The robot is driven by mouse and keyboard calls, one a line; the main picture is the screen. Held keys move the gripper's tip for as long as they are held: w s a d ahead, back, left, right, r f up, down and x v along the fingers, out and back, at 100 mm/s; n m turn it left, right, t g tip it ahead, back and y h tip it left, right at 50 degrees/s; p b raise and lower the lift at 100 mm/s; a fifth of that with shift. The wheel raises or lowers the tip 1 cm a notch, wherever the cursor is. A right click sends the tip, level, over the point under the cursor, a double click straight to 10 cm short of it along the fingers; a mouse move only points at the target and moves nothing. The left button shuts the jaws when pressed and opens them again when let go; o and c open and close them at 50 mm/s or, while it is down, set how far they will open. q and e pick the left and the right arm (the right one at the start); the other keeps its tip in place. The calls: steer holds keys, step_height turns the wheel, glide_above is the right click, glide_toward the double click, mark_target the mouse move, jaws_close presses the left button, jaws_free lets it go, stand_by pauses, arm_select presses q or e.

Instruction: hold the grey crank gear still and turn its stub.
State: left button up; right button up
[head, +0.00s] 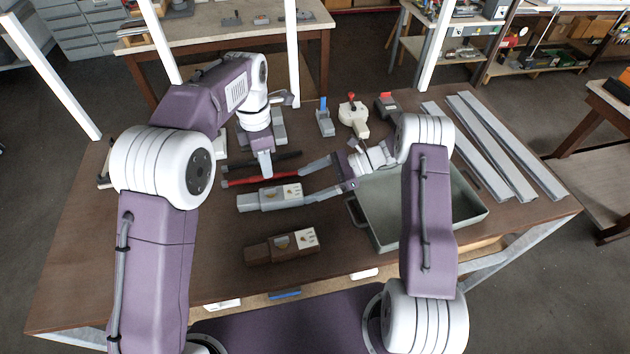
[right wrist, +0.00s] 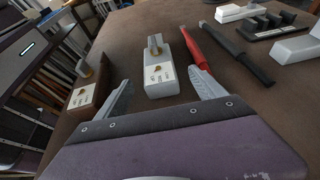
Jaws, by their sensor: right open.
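The grey crank gear (head: 262,200) lies on the table with a pale marked plate at its right end. It also shows in the right wrist view (right wrist: 160,88), with a brass-coloured part and a grey upright piece, perhaps the stub (right wrist: 154,43), behind the plate. My right gripper (head: 304,186) is open and empty; its fingers point left, spread to either side of the gear's plate end. I cannot tell whether they touch it. My left gripper (head: 265,165) points down above the dark bar behind the gear; its jaw gap is not discernible.
A brown crank gear (head: 262,253) lies nearer the front edge. A red-handled tool (head: 245,181) lies just behind the grey gear, its right end near my right finger. A black bar (head: 285,156) lies behind that. A grey-green tray (head: 385,240) stands right; long profiles (head: 500,150) lie beyond.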

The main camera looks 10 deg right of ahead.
mark_target(271, 188)
steer(key=x, duration=0.6)
steer(key=shift+s+a+f, duration=0.1)
steer(key=shift+s+a, duration=0.05)
steer(key=shift+a, duration=0.15)
steer(key=shift+a+f, duration=0.25)
steer(key=shift+a, duration=0.25)
arm_select(q)
steer(key=shift+s, duration=0.1)
arm_select(e)
steer(key=c, duration=1.6)
arm_select(q)
steer(key=shift+c, duration=0.8)
arm_select(e)
jaws_close()
arm_select(q)
step_height(271, 188, down, 2)
steer(key=n+h, duration=0.1)
steer(key=n, duration=1)
steer(key=n+h, duration=0.1)
steer(key=n, duration=1)
steer(key=n+h, duration=0.1)
steer(key=n, duration=1.1)
steer(key=shift+f, duration=4)
